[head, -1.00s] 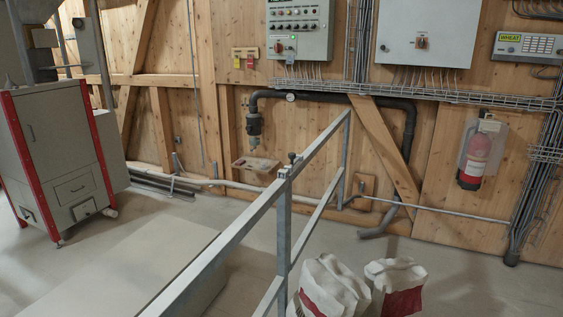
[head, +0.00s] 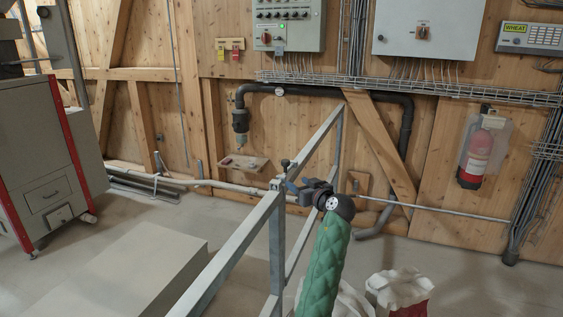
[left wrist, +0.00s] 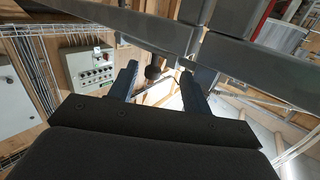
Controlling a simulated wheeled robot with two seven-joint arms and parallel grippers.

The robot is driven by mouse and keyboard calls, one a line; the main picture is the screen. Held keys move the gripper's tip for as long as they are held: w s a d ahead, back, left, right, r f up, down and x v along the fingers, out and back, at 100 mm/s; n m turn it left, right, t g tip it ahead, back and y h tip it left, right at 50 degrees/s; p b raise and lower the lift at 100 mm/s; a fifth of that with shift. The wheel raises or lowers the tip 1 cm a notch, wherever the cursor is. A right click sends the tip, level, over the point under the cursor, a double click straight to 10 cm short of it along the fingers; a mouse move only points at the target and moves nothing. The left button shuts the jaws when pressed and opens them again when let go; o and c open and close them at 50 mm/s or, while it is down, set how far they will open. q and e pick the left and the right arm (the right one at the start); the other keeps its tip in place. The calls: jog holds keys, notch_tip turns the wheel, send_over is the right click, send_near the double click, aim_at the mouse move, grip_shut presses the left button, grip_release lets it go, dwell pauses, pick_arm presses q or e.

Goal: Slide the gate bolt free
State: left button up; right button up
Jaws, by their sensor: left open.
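The grey metal gate rail (head: 235,250) runs from the bottom up to its post, where the bolt's dark knob (head: 285,163) stands on top. My left gripper (head: 291,187) is open beside the latch at the post, with the green-sleeved arm behind it. In the left wrist view, the two fingers of my left gripper (left wrist: 160,84) stand apart, with the dark round knob (left wrist: 153,72) seen between them, close to the grey rail (left wrist: 140,32). I cannot tell whether a finger touches it. The bolt's rod is mostly hidden. My right gripper is out of view.
White sacks (head: 398,290) stand on the floor right of the gate, partly behind my arm. A grey platform (head: 130,262) lies left of it. A fire extinguisher (head: 479,152) and control cabinets (head: 289,24) hang on the wooden wall.

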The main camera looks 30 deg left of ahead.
aim_at(288, 163)
pick_arm(q)
jog(key=shift+n+y, duration=0.5)
jog(key=a+r, duration=0.1)
jog(key=w+r, duration=0.1)
jog(key=r, duration=0.1)
jog(key=w+a+r, duration=0.1)
jog(key=shift+w+a+r+p, duration=0.1)
jog(key=shift+a+r+p, duration=0.05)
jog(key=shift+a+p, duration=0.2)
jog(key=p+x, duration=0.2)
jog(key=x, duration=0.4)
jog(key=shift+a, duration=0.25)
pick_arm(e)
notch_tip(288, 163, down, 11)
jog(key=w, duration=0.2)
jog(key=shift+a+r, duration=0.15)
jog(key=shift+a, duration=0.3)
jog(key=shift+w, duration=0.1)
